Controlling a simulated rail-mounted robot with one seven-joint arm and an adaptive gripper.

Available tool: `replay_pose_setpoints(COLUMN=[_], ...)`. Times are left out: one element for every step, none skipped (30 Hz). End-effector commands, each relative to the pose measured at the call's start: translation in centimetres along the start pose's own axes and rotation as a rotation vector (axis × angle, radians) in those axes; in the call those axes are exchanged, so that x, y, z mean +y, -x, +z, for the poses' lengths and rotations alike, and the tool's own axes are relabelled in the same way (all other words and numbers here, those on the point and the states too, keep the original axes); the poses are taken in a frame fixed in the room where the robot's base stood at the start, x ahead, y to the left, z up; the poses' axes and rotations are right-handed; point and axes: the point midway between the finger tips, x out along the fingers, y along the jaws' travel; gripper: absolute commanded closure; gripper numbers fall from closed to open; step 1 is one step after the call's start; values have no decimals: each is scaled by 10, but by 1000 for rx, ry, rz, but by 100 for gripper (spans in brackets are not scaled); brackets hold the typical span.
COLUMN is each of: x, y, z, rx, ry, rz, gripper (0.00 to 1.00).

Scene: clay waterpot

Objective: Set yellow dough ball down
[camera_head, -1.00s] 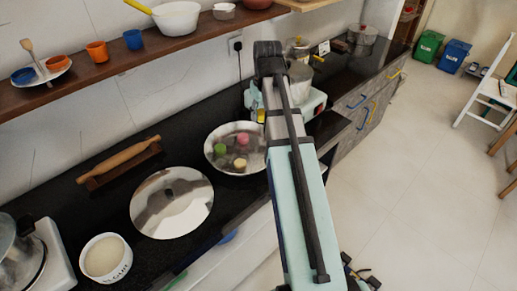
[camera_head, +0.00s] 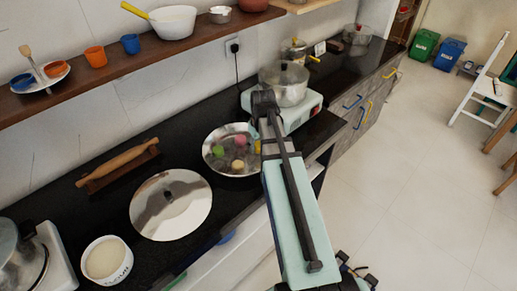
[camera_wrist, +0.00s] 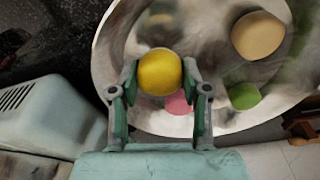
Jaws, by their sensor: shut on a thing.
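The yellow dough ball (camera_wrist: 160,72) sits between my gripper's two fingertips (camera_wrist: 160,88) in the wrist view. My gripper is shut on it, over the shiny metal bowl (camera_wrist: 115,55). I cannot tell whether the ball touches the bowl's bottom. In the head view the bowl (camera_head: 222,167) stands on the dark counter, with the arm in front of its right side. A sliver of yellow (camera_head: 257,147) shows at the bowl's right edge. The bowl holds a green ball (camera_wrist: 244,96), a pink ball (camera_wrist: 179,103) and a cream ball (camera_wrist: 257,35).
A round metal lid (camera_head: 150,215) lies left of the bowl. A rolling pin (camera_head: 125,160) lies behind it. A white flour tub (camera_head: 93,268) stands at the front left. A pot (camera_head: 292,88) stands on a stove (camera_head: 311,105) behind my arm.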

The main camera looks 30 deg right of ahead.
Motion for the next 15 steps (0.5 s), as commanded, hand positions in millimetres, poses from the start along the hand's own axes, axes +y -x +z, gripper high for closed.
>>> replay_pose_setpoints(x=[0, 0, 0, 0, 0, 0, 0, 0, 0, 0, 0, 0, 0, 0, 0], y=[-6, -10, -14, -18, -20, -22, -23, -24, -24, -24, -24, -24, -24, -24, -24], z=[1, 2, 2, 3, 3, 3, 3, 3, 3, 3, 3, 3, 3, 3, 3], rx=[-3, -2, -2, -2, -2, -1, 0, 0, 0, 1, 1, 0, 0, 0, 0], ry=[0, 0, 0, 0, 0, 0, 0, 0, 0, 0, 0, 0, 0, 0, 0], rz=[-1, -1, -1, -1, -1, -1, 0, 0, 0, 0, 0, 0, 0, 0, 0], gripper=[81, 81, 81, 81, 81, 81, 81, 81, 81, 81, 81, 81, 81, 81, 81])
